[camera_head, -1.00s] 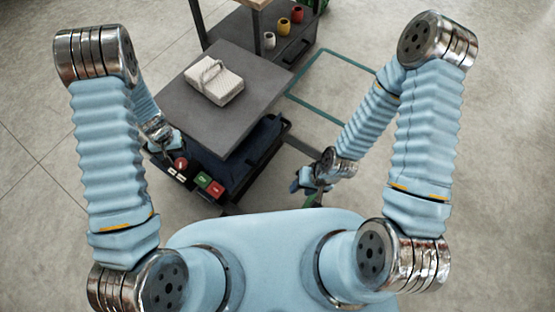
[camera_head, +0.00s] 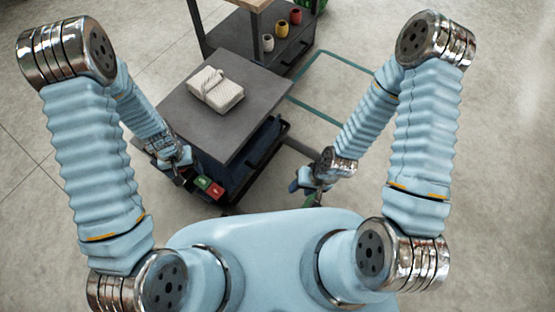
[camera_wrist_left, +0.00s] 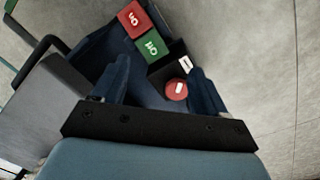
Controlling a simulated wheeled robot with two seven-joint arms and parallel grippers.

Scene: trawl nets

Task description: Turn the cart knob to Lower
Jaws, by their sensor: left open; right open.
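The cart (camera_head: 215,110) stands ahead of me with a dark grey top and a control panel on its near side. The red round knob (camera_wrist_left: 176,89) with a white mark shows in the left wrist view, beside a white label (camera_wrist_left: 186,64). My left gripper (camera_wrist_left: 160,78) is open, its fingers on either side of the knob, which lies nearer the right finger; I cannot tell whether they touch it. In the head view my left gripper (camera_head: 184,174) hides the knob. My right gripper (camera_head: 308,188) is open and empty, away from the cart's right side.
A green button (camera_head: 202,182) and a red button (camera_head: 216,191) sit on the panel beside the knob. A white bundle (camera_head: 215,88) lies on the cart top. Behind is a shelf trolley (camera_head: 245,35) with several cups. Floor to the right is clear.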

